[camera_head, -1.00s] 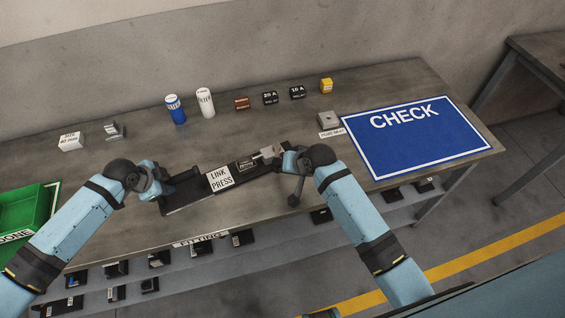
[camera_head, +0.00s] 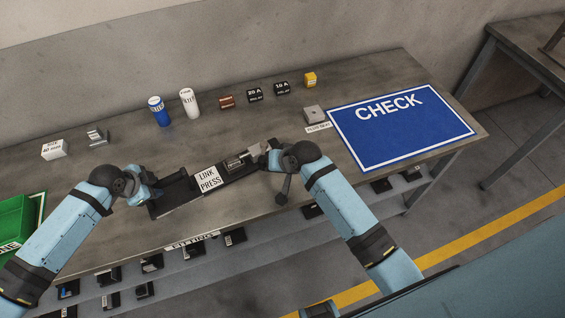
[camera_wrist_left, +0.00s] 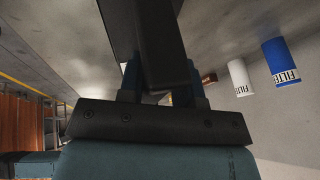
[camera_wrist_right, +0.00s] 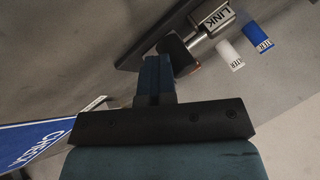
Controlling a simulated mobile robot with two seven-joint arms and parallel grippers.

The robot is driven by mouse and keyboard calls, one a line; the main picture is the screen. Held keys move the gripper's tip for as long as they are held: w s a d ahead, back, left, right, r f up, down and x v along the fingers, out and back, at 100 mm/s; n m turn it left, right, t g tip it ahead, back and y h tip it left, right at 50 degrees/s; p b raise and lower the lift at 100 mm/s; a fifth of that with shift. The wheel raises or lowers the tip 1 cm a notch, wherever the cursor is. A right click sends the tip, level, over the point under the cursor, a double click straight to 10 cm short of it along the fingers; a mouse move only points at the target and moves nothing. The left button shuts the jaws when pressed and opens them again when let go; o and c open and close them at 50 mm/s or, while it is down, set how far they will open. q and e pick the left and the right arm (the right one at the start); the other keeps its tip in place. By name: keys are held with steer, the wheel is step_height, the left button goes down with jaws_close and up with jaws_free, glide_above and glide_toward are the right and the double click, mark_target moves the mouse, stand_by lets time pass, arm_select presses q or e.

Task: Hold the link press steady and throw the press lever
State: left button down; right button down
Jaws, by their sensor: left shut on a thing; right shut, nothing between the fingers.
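The link press (camera_head: 230,172) is a long dark fixture on the bench with a white LINK PRESS label (camera_head: 208,178) and a grey metal part near its right end. My left gripper (camera_head: 156,186) is shut on the press's left end; in the left wrist view a dark bar (camera_wrist_left: 155,45) runs between its fingers. My right gripper (camera_head: 270,158) is shut and empty beside the press's right end. In the right wrist view its closed fingers (camera_wrist_right: 156,75) are close to a dark knob-like part (camera_wrist_right: 178,52).
Behind the press stand a blue filter (camera_head: 159,112), a white filter (camera_head: 189,102) and several small boxes. A blue CHECK mat (camera_head: 400,145) lies right, a green bin (camera_head: 15,222) left. A shelf with dark fixtures (camera_head: 152,262) runs below the front edge.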

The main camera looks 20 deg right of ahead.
arm_select(q)
steer(key=shift+s+f, duration=0.2)
steer(key=shift+f, duration=0.1)
arm_select(e)
steer(key=s+d, duration=0.2)
steer(key=shift+d, duration=0.3)
arm_select(q)
steer(key=shift+r, duration=0.1)
arm_select(e)
steer(key=v, duration=1)
steer(key=shift+s+a, duration=0.3)
arm_select(q)
steer(key=shift+w+a, duration=0.1)
steer(key=shift+w, duration=0.05)
steer(key=c, duration=1.2)
jaws_free()
steer(key=shift+r, duration=0.1)
steer(key=shift+c, duration=0.2)
steer(key=o, duration=0.5)
steer(key=shift+w, duration=0.15)
arm_select(e)
steer(key=shift+w, duration=0.1)
arm_select(q)
steer(key=shift+r, duration=0.1)
